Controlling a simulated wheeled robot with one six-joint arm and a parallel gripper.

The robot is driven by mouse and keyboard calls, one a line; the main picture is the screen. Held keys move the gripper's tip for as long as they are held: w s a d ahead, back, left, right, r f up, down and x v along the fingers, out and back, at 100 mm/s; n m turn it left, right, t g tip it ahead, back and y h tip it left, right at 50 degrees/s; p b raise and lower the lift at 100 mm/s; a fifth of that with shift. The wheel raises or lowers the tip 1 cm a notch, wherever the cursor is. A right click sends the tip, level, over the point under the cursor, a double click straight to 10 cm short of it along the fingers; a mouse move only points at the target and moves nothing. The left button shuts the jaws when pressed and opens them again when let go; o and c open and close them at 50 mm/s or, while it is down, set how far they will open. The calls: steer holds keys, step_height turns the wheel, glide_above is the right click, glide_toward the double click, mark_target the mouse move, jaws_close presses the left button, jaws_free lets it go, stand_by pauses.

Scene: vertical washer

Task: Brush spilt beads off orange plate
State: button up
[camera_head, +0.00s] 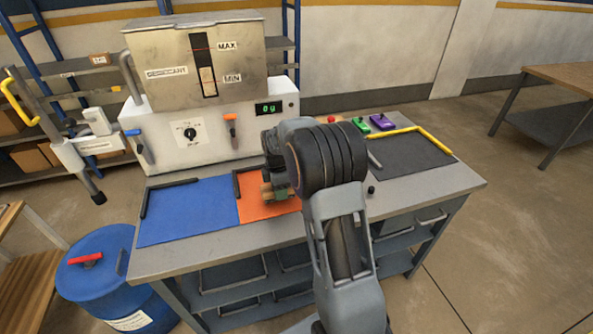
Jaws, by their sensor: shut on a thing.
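The orange plate (254,211) lies flat on the grey bench, between a blue plate and my arm. My arm hides its right part. My gripper (275,192) is over the orange plate and shut on a small tan thing (267,194), perhaps the brush. My arm and wrist hide most of it, and I cannot tell whether it touches the plate. I cannot make out any beads at this size.
The blue plate (188,212) with a black angled edge lies left. The washer (208,127) stands behind. A dark plate (417,155) with a yellow angled edge and coloured buttons (382,122) are at right. A small black knob (371,190) stands near my arm. A blue drum (98,270) stands left.

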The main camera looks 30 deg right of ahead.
steer(key=shift+s+r+p, duration=0.1)
steer(key=shift+r+p, duration=1.75)
steer(key=shift+r, duration=0.95)
